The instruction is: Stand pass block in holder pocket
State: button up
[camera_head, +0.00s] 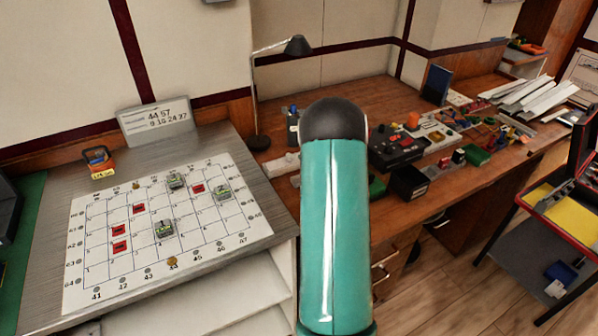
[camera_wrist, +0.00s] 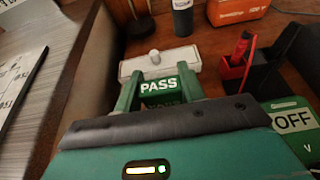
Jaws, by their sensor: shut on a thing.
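My gripper (camera_wrist: 158,88) shows in the wrist view, with its two green fingers shut on the green pass block (camera_wrist: 160,86). The block's white word PASS faces the camera, and its lower part is hidden behind the gripper body. A white piece with a raised knob (camera_wrist: 158,62) lies just beyond the block on the wooden desk. It may be the holder, but no pocket can be made out. I cannot tell whether the block touches it. In the head view my teal arm covers the middle, and neither my gripper nor the block can be seen.
A dark cylinder (camera_wrist: 182,18) stands behind. In the head view, a sloped grid board (camera_head: 165,235) is at left, a lamp (camera_head: 298,46) behind, clutter at right.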

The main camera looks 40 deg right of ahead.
jog(key=w+f, duration=0.2)
jog(key=f, duration=0.1)
jog(key=w+f, duration=0.2)
jog(key=shift+a+f, duration=0.2)
jog(key=shift+a, duration=0.05)
jog(key=shift+w+f, duration=0.15)
jog(key=shift+f, duration=0.75)
jog(key=shift+w+f, duration=0.15)
jog(key=shift+f, duration=0.7)
jog(key=shift+f, duration=0.1)
jog(key=o, duration=1)
jog(key=shift+c, duration=0.2)
